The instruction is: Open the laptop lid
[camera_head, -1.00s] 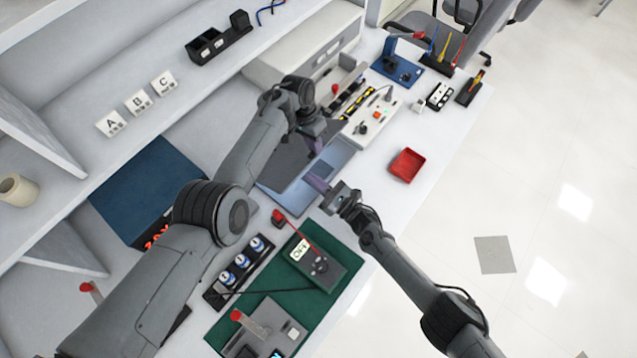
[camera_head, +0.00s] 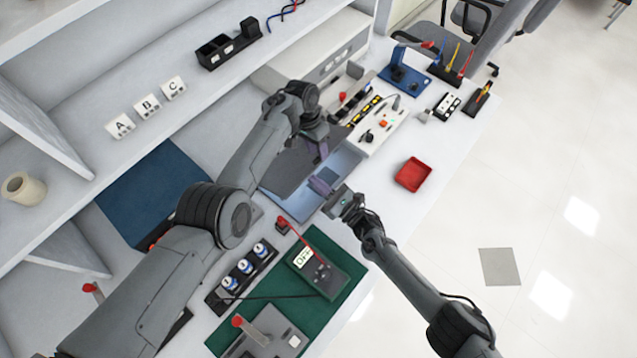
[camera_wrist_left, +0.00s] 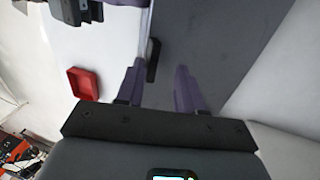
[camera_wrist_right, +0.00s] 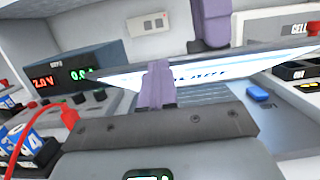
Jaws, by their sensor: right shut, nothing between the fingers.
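The laptop lies on the bench in the head view, its dark lid (camera_head: 288,172) partly raised over the silver base (camera_head: 345,165). In the right wrist view the lid (camera_wrist_right: 235,66) is a thin slanted panel with a lit screen on its underside, above the keyboard (camera_wrist_right: 200,94). My right gripper (camera_head: 321,186) is shut and empty at the lid's front edge; its fingers (camera_wrist_right: 157,85) overlap the screen, and I cannot tell whether they touch. My left gripper (camera_head: 322,150) is above the lid, fingers apart (camera_wrist_left: 158,88), with the dark lid (camera_wrist_left: 215,35) beyond them.
A red tray (camera_head: 412,174) lies on clear bench to the right. A green mat (camera_head: 345,297) with a meter (camera_head: 318,272) and a rack of cans (camera_head: 240,275) is nearer. A switch panel (camera_head: 382,125) stands behind the laptop. Shelves fill the left side.

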